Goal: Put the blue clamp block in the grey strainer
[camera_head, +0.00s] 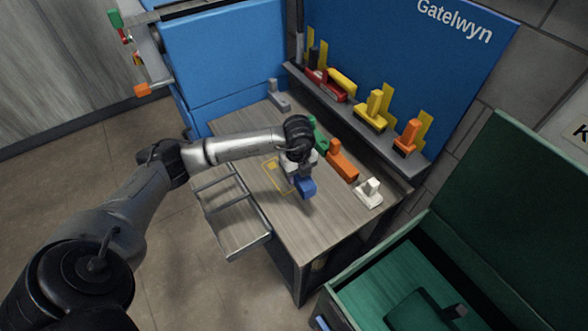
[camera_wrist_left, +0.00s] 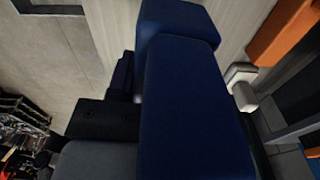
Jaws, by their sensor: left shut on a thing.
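The blue clamp block (camera_head: 306,188) hangs below my left gripper (camera_head: 301,174), over the wooden table near its front edge. My left gripper is shut on it. In the left wrist view the blue clamp block (camera_wrist_left: 190,110) fills the middle, close to the camera, beside dark gripper parts. A grey open rack with rails and a flat plate (camera_head: 240,226) is at the left side of the table. It may be the grey strainer, but I cannot tell for sure. The block is to the right of this rack and apart from it. My right gripper is not in view.
On the table (camera_head: 315,222) are an orange block (camera_head: 342,165), a white block (camera_head: 369,193), a green block partly hidden by my arm, and a grey block (camera_head: 279,97). A yellow outline (camera_head: 272,178) lies beside my gripper. Red, yellow and orange blocks line the back shelf.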

